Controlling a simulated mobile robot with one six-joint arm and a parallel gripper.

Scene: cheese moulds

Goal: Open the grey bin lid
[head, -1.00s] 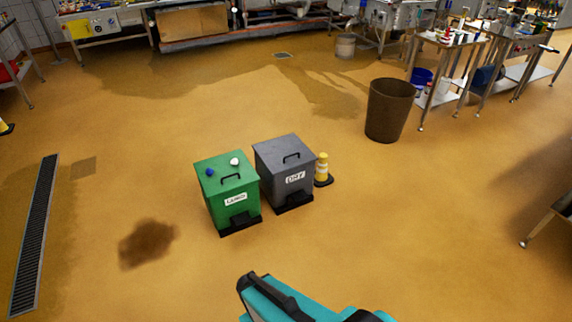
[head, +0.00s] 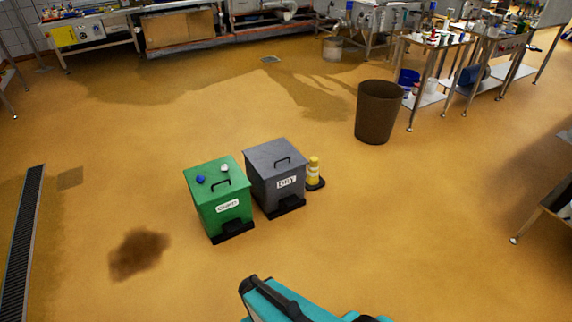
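The grey bin (head: 277,188) stands on the floor near the middle of the head view, with a white label on its front that seems to read DRY. Its grey lid (head: 272,153) is shut and has a black handle (head: 282,161) on top. A dark pedal (head: 287,206) shows at the bottom front. My arm shows as a teal and black part at the bottom edge of the view. My gripper's fingers are not in view.
A green bin (head: 221,205) stands close left of the grey one, with a blue and a white small object on its lid. A yellow post (head: 314,173) stands right of the grey bin. A brown bin (head: 378,111) is farther right. Floor in front is clear except a dark stain (head: 138,254).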

